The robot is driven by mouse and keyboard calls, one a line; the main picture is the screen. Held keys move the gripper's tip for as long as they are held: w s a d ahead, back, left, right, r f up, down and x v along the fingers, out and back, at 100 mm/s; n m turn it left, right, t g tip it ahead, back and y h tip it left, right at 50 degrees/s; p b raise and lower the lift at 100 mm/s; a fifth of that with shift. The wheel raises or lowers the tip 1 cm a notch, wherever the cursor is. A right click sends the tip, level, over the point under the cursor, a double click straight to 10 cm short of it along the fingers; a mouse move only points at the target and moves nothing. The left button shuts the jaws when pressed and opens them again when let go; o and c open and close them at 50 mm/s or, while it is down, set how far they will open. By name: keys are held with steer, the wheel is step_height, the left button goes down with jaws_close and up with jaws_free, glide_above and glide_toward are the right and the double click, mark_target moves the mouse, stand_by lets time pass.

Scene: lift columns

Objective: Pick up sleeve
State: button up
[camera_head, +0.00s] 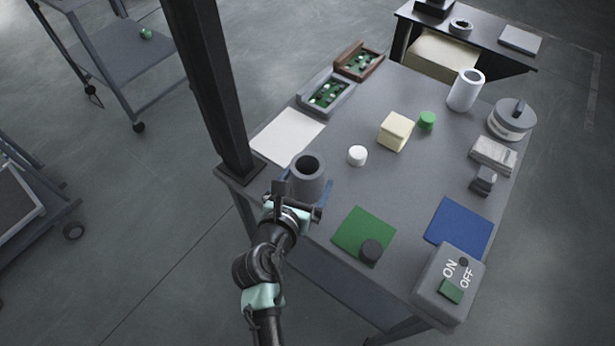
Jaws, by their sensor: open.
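A dark grey hollow cylinder, sleeve-like, (308,176) stands upright near the left front edge of the grey table, its open top facing up. My gripper (301,192) is open at this cylinder, with one blue finger on its left and one on its right. The gripper hides the cylinder's lower part, and I cannot tell whether the fingers touch it. A white hollow cylinder (466,92), also sleeve-like, stands upright at the table's far right.
A black post (212,90) rises at the table's left corner, close to my arm. A white sheet (287,135), white cap (357,155), cream block (396,131), green mat (363,232), blue mat (458,226) and switch box (440,293) lie around the table. Its middle is mostly clear.

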mark_target(311, 172)
steer(key=x, duration=0.4)
steer(key=shift+w+d+b, duration=0.1)
steer(key=shift+w+b, duration=0.2)
steer(key=shift+b, duration=0.1)
steer(key=c, duration=1.4)
step_height(311, 172, up, 10)
steer(key=p, duration=0.3)
steer(key=shift+r+p, duration=0.25)
steer(key=shift+p, duration=0.1)
steer(key=shift+c, duration=0.2)
step_height(311, 172, up, 3)
steer(key=p, duration=0.4)
steer(key=shift+f, duration=0.15)
steer(key=shift+f, duration=0.1)
